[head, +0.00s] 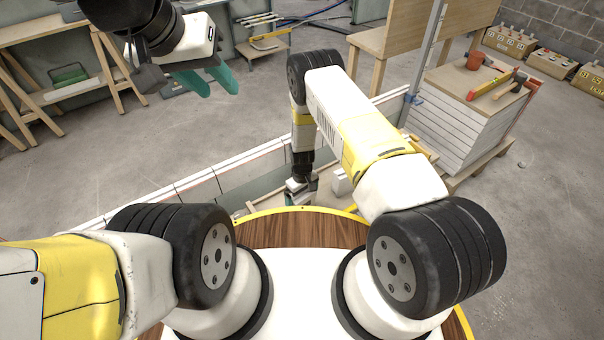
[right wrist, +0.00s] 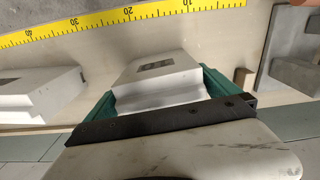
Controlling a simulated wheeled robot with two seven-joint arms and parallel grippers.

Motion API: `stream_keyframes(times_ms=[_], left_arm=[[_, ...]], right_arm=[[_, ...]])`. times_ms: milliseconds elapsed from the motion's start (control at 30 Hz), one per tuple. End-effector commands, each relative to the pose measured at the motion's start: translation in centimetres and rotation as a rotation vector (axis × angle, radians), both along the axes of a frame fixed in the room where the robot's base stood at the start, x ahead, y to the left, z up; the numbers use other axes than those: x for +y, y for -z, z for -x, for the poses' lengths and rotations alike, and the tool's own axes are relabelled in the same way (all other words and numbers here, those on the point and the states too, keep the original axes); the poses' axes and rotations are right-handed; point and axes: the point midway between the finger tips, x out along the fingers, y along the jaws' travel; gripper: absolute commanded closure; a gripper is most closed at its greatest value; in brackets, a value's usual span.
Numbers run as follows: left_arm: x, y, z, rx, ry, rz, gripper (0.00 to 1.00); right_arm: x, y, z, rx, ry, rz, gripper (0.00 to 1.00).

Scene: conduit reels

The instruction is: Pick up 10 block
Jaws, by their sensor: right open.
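A yellow measuring tape (right wrist: 110,18) runs behind the block. Another pale block (right wrist: 35,100) with a dark mark lies to its left, and a grey stepped block (right wrist: 292,60) to its right. A small wooden piece (right wrist: 244,78) stands close to the right finger.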

Motion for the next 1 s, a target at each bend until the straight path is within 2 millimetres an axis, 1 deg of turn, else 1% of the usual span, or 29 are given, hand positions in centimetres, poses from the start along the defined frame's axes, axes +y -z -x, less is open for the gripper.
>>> stream_keyframes(times_ms=[133, 267, 300, 367, 400, 467, 500, 533, 567, 833, 1000], left_arm=[[0.0, 0.0, 0.0, 0.000, 0.000, 0.000, 0.64], [0.0, 0.0, 0.0, 0.000, 0.000, 0.000, 0.64], [0.0, 0.0, 0.0, 0.000, 0.000, 0.000, 0.64], [0.0, 0.0, 0.0, 0.000, 0.000, 0.000, 0.64], [0.0, 0.0, 0.0, 0.000, 0.000, 0.000, 0.64], [0.0, 0.0, 0.0, 0.000, 0.000, 0.000, 0.64], [0.0, 0.0, 0.0, 0.000, 0.000, 0.000, 0.64], [0.0, 0.0, 0.0, 0.000, 0.000, 0.000, 0.64], [0.0, 0.0, 0.0, 0.000, 0.000, 0.000, 0.64], [0.0, 0.0, 0.0, 0.000, 0.000, 0.000, 0.64], [0.0, 0.0, 0.0, 0.000, 0.000, 0.000, 0.64]], right_arm=[[0.0, 0.0, 0.0, 0.000, 0.000, 0.000, 0.00], [0.0, -0.1, 0.0, 0.000, 0.000, 0.000, 0.26], [0.0, -0.1, 0.0, 0.000, 0.000, 0.000, 0.33], [0.0, -0.1, 0.0, 0.000, 0.000, 0.000, 0.45], [0.0, -0.1, 0.0, 0.000, 0.000, 0.000, 0.53], [0.0, -0.1, 0.0, 0.000, 0.000, 0.000, 0.65], [0.0, -0.1, 0.0, 0.000, 0.000, 0.000, 0.73], [0.0, -0.1, 0.0, 0.000, 0.000, 0.000, 0.79], [0.0, -0.1, -0.1, -0.001, 0.000, -0.001, 0.82], [0.0, -0.3, -0.1, -0.002, 0.000, 0.000, 0.82], [0.0, -1.3, -0.2, -0.003, 0.001, -0.001, 0.82]])
